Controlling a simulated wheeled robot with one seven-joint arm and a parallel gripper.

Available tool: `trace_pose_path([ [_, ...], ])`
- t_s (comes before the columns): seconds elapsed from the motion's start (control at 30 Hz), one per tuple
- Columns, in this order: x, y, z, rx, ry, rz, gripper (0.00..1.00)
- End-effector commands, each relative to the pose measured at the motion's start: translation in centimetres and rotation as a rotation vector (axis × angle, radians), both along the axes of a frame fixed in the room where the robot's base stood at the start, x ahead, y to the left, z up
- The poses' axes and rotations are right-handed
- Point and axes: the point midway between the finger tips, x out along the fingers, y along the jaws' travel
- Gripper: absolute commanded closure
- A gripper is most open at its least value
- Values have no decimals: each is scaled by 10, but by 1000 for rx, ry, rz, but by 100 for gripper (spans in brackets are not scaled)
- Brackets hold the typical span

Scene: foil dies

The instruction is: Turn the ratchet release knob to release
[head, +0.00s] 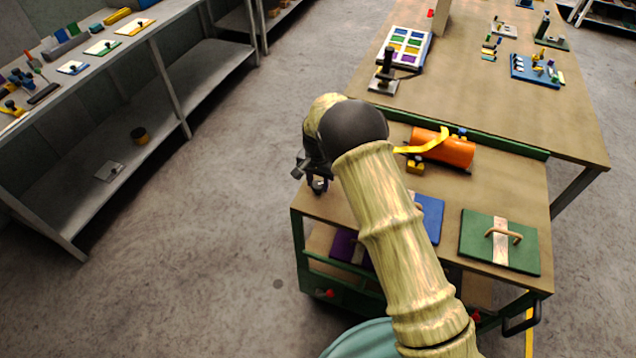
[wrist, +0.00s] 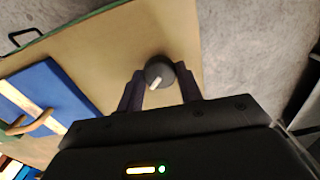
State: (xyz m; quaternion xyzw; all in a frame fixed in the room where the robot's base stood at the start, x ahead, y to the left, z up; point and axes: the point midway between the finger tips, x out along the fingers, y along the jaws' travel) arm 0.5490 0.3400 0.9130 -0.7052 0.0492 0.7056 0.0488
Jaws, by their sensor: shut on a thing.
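The ratchet release knob (wrist: 160,73) is a dark round knob with a pale pointer mark, near the corner of the wooden top in the wrist view. The pale mark points down and slightly left there. My gripper (wrist: 161,86) has its two dark fingers on either side of the knob, shut on it. In the head view my gripper (head: 314,182) is at the cart's left corner, and the knob is mostly hidden beneath it. An orange roll (head: 443,147) with a yellow strip lies toward the back of the cart top.
The cart top (head: 475,190) also carries a green plate (head: 488,256) with a handle and a blue plate (head: 431,215), partly behind my arm. A larger workbench (head: 490,100) stands behind the cart. Shelving (head: 165,60) is at left, with open floor between.

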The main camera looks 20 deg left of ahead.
Motion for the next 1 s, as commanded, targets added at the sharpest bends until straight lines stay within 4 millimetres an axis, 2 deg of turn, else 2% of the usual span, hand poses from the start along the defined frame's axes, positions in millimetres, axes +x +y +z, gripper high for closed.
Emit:
trace_pose_path([
  [0.6, -1, 2, 1, 3, -1, -556, 87],
  [1.0, -1, 2, 1, 2, 0, -727, 87],
])
